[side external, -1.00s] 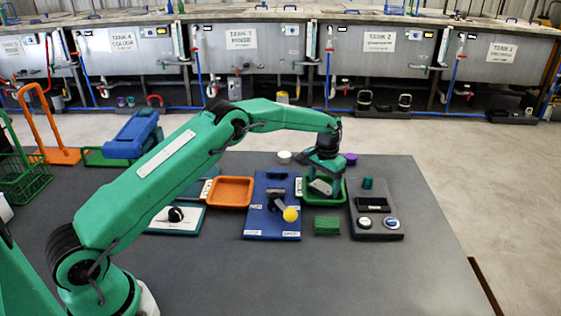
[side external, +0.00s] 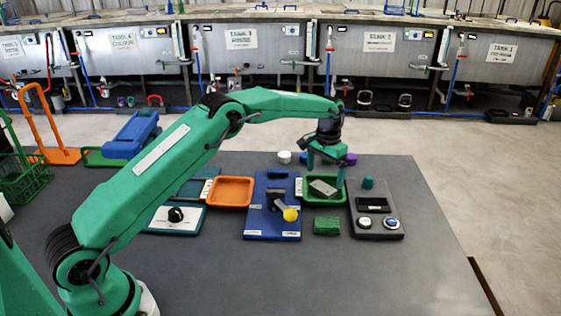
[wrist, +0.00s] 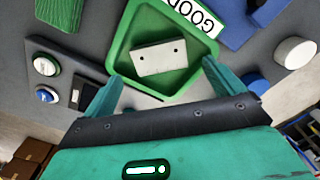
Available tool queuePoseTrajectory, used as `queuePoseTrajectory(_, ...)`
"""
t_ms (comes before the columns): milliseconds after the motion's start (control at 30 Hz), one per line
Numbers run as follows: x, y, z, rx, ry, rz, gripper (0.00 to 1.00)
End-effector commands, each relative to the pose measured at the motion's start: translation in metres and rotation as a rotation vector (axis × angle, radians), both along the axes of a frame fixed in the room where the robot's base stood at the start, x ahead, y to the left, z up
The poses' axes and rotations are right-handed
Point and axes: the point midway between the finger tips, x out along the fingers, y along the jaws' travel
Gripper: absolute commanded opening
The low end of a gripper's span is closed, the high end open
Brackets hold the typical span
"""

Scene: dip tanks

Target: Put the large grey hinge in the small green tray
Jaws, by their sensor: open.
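The grey hinge (side external: 323,188) lies in the small green tray (side external: 304,202). In the wrist view the hinge (wrist: 159,57) is a light grey plate with two dark holes, lying on the floor of the tray (wrist: 122,38), inside its walls. My gripper (side external: 326,174) is above the tray, apart from the hinge. In the wrist view its two fingers (wrist: 158,86) are spread wide with nothing between them.
An orange tray (side external: 231,191) and a blue board (side external: 256,218) with a yellow-knobbed lever stand to the left. A grey button panel (side external: 379,236) is at the right, and a green block (side external: 326,225) is in front. The table's front is clear.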

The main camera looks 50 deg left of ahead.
Motion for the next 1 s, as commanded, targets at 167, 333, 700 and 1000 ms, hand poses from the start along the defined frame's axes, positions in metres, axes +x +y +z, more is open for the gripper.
queuePoseTrajectory(167,0.001,0.0,0.031,0.0,-0.003,0.0,0.94)
queuePoseTrajectory(333,0.001,0.0,0.056,0.0,-0.003,0.0,0.94)
queuePoseTrajectory(700,0.0,0.0,0.077,0.0,0.0,0.0,0.94)
queuePoseTrajectory(1000,0.0,0.0,0.077,0.0,0.0,0.0,0.94)
